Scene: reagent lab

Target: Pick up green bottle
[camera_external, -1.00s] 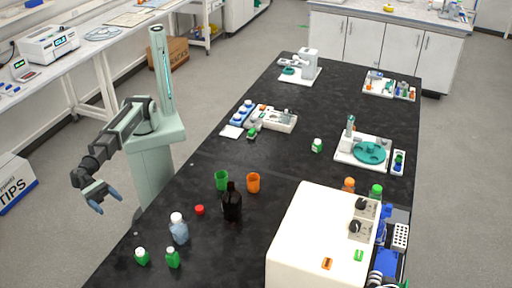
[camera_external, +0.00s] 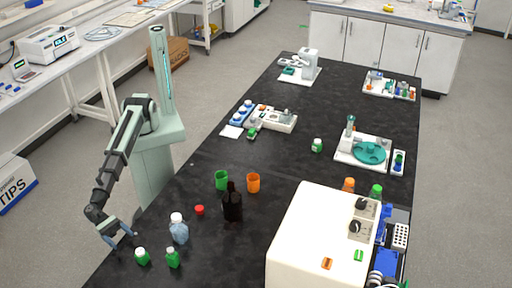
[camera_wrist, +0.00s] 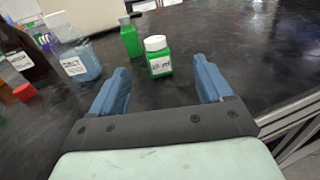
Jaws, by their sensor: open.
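Two small green bottles stand upright near the front left edge of the black bench in the external view. One green bottle with a white cap (camera_external: 142,257) also shows in the wrist view (camera_wrist: 158,56), with a white label. My gripper (camera_external: 126,241) is open and empty, close to the white-capped bottle. In the wrist view its blue fingers (camera_wrist: 162,85) are spread wide, with the white-capped bottle beyond them, between their lines.
A clear bottle with bluish contents (camera_external: 179,231), a red cap (camera_external: 200,210), a dark brown bottle (camera_external: 232,204), a green cup (camera_external: 221,180) and an orange cup (camera_external: 253,183) stand nearby. A large white machine (camera_external: 312,240) is at the right. The bench edge is close to my gripper.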

